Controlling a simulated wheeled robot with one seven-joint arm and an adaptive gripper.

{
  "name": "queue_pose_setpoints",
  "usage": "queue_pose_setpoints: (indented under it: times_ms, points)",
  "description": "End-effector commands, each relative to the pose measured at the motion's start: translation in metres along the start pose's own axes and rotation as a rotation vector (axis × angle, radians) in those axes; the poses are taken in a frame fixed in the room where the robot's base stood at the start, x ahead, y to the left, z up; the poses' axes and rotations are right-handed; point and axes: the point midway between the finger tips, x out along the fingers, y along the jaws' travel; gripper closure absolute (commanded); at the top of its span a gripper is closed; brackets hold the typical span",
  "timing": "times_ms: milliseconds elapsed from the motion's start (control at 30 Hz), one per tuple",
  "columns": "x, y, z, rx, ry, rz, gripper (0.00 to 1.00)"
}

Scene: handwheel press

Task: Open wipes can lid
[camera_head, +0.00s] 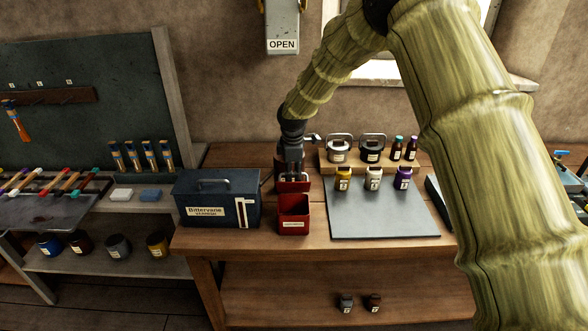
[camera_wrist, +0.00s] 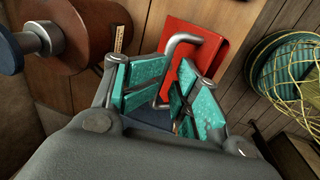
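The wipes can is a small red square box (camera_head: 293,222) with a pale label, standing on the wooden table next to a dark blue metal case. Its red lid (camera_head: 294,187) stands raised at the back of the box; a red panel with a bent metal handle (camera_wrist: 183,40) fills the upper middle of the wrist view. My gripper (camera_wrist: 172,88) has teal pads drawn close together, with the handle's rod running down between them. Whether the pads press on the rod cannot be made out. In the head view my gripper (camera_head: 291,166) is just behind the lid, partly hidden by it.
The dark blue case (camera_head: 216,198) stands close on the left. A grey mat (camera_head: 382,218) with several small jars lies to the right, with metal pots (camera_head: 339,150) on a wooden riser behind. The table front between box and mat is clear.

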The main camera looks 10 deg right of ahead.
Motion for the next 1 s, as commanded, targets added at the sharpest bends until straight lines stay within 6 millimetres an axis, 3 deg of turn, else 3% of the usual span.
queue_pose_setpoints:
  times_ms: [467,1000]
  points:
    - [-0.009,0.003,0.0,0.0,0.001,0.004,0.7]
    - [-0.097,0.003,0.002,0.001,0.001,0.001,0.7]
